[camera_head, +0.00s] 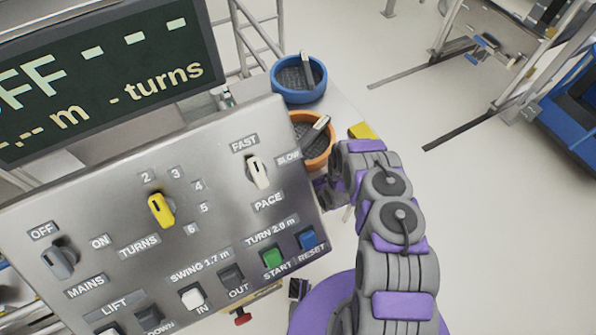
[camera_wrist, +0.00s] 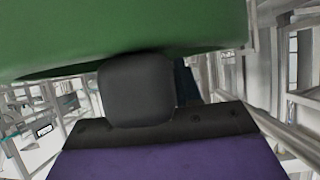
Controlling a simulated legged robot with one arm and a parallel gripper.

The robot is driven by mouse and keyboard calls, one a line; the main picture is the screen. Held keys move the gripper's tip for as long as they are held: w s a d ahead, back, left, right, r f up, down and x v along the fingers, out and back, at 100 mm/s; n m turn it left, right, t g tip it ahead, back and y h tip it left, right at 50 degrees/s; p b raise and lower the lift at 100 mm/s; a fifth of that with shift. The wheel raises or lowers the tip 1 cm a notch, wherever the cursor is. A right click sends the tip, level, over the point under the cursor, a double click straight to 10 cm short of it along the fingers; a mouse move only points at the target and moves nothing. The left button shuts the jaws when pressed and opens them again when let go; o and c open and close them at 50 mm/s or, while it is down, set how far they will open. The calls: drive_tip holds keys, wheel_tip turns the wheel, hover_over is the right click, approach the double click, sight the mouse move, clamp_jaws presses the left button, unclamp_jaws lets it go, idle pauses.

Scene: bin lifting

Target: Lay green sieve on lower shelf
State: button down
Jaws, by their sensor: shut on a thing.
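The green sieve (camera_wrist: 130,30) fills the top of the wrist view, very close to the camera; only part of its smooth green side and lower edge shows. My gripper (camera_wrist: 138,88) is shut on it, with a dark grey finger pressed against its underside edge. In the head view my gripper's end (camera_head: 332,190) is partly hidden behind the control panel, and the green sieve cannot be seen there. I cannot make out the lower shelf clearly in either view.
A metal control panel (camera_head: 110,205) with knobs and buttons stands close in front, left of my arm. A blue sieve (camera_head: 299,90) and an orange sieve (camera_head: 326,152) rest on a pale surface behind it. Open floor (camera_head: 480,210) lies to the right.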

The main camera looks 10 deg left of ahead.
drive_tip(key=f, duration=0.2)
drive_tip(key=a+f+b, duration=0.1)
drive_tip(key=f, duration=0.2)
drive_tip(key=shift+s+a+f, duration=0.1)
drive_tip(key=shift+a+f, duration=0.25)
drive_tip(key=shift+f, duration=0.05)
drive_tip(key=f, duration=0.1)
drive_tip(key=f+b, duration=0.1)
drive_tip(key=f, duration=0.1)
drive_tip(key=shift+d, duration=0.55)
drive_tip(key=shift+d+r, duration=0.1)
drive_tip(key=c, duration=1.2)
unclamp_jaws()
drive_tip(key=o, duration=0.4)
drive_tip(key=shift+a, duration=0.5)
drive_tip(key=shift+s+d, duration=0.15)
drive_tip(key=shift+d, duration=0.3)
drive_tip(key=p+v, duration=0.3)
drive_tip(key=v, duration=0.8)
drive_tip(key=shift+s+r, duration=0.2)
drive_tip(key=shift+s, duration=0.05)
